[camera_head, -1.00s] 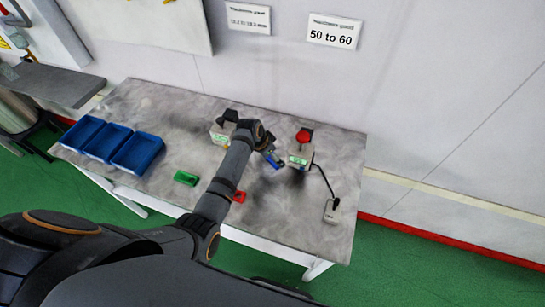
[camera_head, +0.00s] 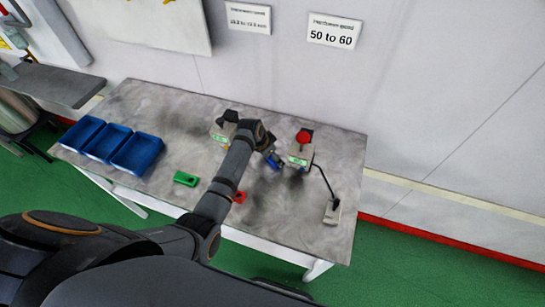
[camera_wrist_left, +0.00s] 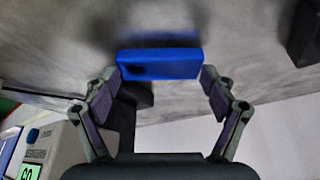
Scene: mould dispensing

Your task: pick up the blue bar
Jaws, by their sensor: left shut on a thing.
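The blue bar (camera_head: 274,162) is at the end of my left arm near the middle of the table in the head view. In the left wrist view the blue bar (camera_wrist_left: 160,64) lies across between the two fingertips, with a dark round hole near its left end. My left gripper (camera_wrist_left: 160,78) is shut on it. In the head view the left gripper (camera_head: 269,152) is small and partly hidden by its own arm. I cannot tell whether the bar touches the table. My right gripper is not in view.
A device with a red button (camera_head: 302,137) stands just right of the bar, with a cable to a small pale box. Another device (camera_head: 221,134) stands left. A green block (camera_head: 186,179) and a red block (camera_head: 239,197) lie nearer. Blue trays (camera_head: 136,153) line the table's left.

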